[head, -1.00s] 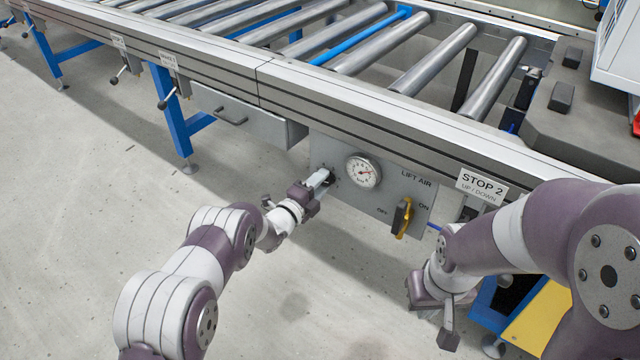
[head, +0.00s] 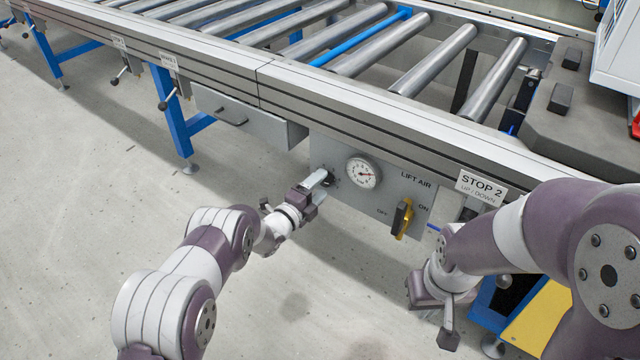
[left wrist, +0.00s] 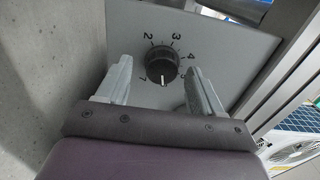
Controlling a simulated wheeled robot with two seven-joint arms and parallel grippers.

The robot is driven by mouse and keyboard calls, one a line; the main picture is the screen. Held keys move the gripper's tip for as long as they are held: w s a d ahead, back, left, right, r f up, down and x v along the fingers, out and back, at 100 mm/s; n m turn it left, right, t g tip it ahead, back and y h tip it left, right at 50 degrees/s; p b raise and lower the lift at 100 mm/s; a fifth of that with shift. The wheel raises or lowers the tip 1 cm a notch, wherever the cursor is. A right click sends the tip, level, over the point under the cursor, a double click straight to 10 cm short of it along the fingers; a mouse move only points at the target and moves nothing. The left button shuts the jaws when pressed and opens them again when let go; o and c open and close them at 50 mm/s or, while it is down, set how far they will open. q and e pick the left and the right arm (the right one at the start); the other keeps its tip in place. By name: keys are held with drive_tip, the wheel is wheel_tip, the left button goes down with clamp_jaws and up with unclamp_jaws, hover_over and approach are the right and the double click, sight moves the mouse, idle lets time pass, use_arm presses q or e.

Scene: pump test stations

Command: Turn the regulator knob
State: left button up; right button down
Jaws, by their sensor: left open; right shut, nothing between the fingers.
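The regulator knob (left wrist: 162,65) is a black ribbed dial with a white pointer line, on a grey panel with printed numbers around it. In the left wrist view the line points down toward my gripper. My left gripper (left wrist: 155,90) is open, with one finger on each side of the knob and a gap visible on both sides. In the head view my left gripper (head: 323,184) is at the left end of the panel, and the knob is mostly hidden there. My right gripper (head: 447,325) is shut and empty, low at the right.
A round gauge (head: 363,172) with a red needle sits right of the knob on the LIFT AIR panel (head: 385,188). A yellow-and-black ON/OFF switch (head: 402,217) is further right. The conveyor rail (head: 330,95) runs above the panel. The floor (head: 250,320) below is clear.

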use_arm(q)
drive_tip(key=p+v, duration=0.5)
drive_tip(key=v, duration=0.6)
drive_tip(key=shift+s+a+p, duration=0.2)
drive_tip(key=shift+s+p, duration=0.1)
drive_tip(key=shift+s, duration=0.05)
